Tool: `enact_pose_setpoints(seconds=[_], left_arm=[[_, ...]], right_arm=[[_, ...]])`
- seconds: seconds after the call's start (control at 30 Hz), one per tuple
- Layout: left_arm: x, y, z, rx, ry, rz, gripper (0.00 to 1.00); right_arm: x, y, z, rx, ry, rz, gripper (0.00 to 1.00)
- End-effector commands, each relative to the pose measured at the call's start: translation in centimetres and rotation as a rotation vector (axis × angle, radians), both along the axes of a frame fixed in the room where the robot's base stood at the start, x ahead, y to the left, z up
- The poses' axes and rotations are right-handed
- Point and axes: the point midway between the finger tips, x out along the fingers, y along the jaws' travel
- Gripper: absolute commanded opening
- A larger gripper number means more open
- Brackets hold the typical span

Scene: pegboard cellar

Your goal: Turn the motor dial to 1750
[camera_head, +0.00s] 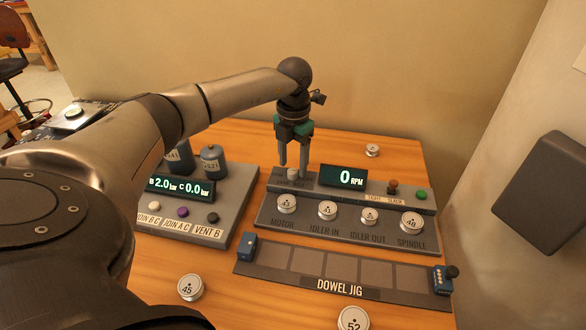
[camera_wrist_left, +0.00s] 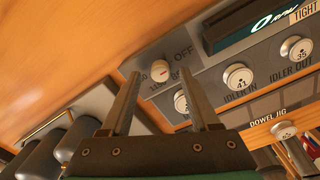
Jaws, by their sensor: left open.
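The motor console (camera_head: 345,236) stands on the wooden table, with a display (camera_head: 343,177) reading 0 RPM. A small pale dial (camera_head: 292,174) sits at its back left, left of the display. My left gripper (camera_head: 293,166) points down over the dial, open, one finger to each side in the picture. In the left wrist view the gripper (camera_wrist_left: 160,78) is empty; I cannot tell whether it touches the dial. My right gripper is not in view.
Numbered pulleys (camera_head: 327,210) line the console front, above MOTOR, IDLER and SPINDLE labels. A knob (camera_head: 393,187) and green button (camera_head: 421,194) are at its right. A pressure console (camera_head: 228,215) stands left. The dowel jig (camera_head: 310,265) lies in front. Loose discs (camera_head: 191,287) lie nearer.

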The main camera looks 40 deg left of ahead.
Motion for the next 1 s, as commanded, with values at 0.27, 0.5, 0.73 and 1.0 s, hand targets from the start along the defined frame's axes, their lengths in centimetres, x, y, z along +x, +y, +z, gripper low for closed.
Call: enact_pose_setpoints(seconds=[0.27,0.5,0.73,1.0], left_arm=[[0.0,0.0,-1.8,-0.001,0.0,-0.002,0.62],[0.0,0.0,-1.8,-0.001,0.0,-0.001,0.6],[0.0,0.0,-1.8,0.0,0.0,-0.001,0.34],[0.0,0.0,-1.7,0.0,0.0,-0.001,0.03]], right_arm=[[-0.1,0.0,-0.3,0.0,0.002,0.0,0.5],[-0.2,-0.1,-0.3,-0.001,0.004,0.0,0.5],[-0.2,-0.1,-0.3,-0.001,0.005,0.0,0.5],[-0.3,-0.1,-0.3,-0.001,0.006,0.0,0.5]])
